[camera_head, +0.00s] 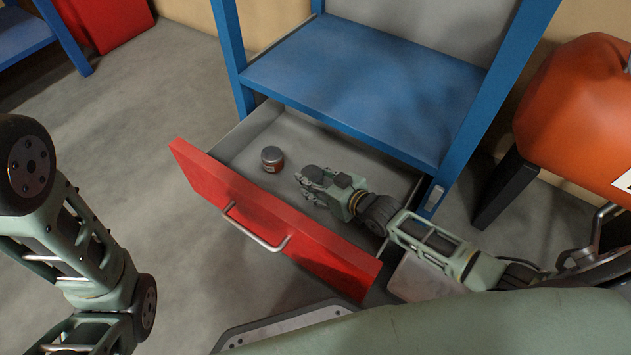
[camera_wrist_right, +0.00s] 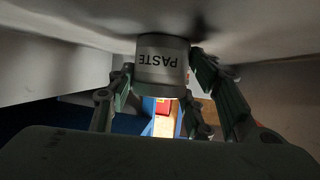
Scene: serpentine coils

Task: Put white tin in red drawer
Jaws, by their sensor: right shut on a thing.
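The red drawer (camera_head: 280,238) is pulled open under the blue frame, with its handle on the front face. My right gripper (camera_head: 310,187) is inside the drawer, low over the grey drawer floor. In the right wrist view it is shut on the white tin (camera_wrist_right: 162,58), which has a label reading "PASTE" upside down in the picture. The tin's end is at or very close to the grey surface; I cannot tell if it touches. In the head view the tin is not clearly visible. My left arm shows at the left, its gripper out of view.
A small brown jar with a grey lid (camera_head: 272,159) stands in the drawer, left of my right gripper. A blue shelf (camera_head: 355,85) overhangs the back of the drawer. An orange tank (camera_head: 580,115) stands at the right. The floor left of the drawer is clear.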

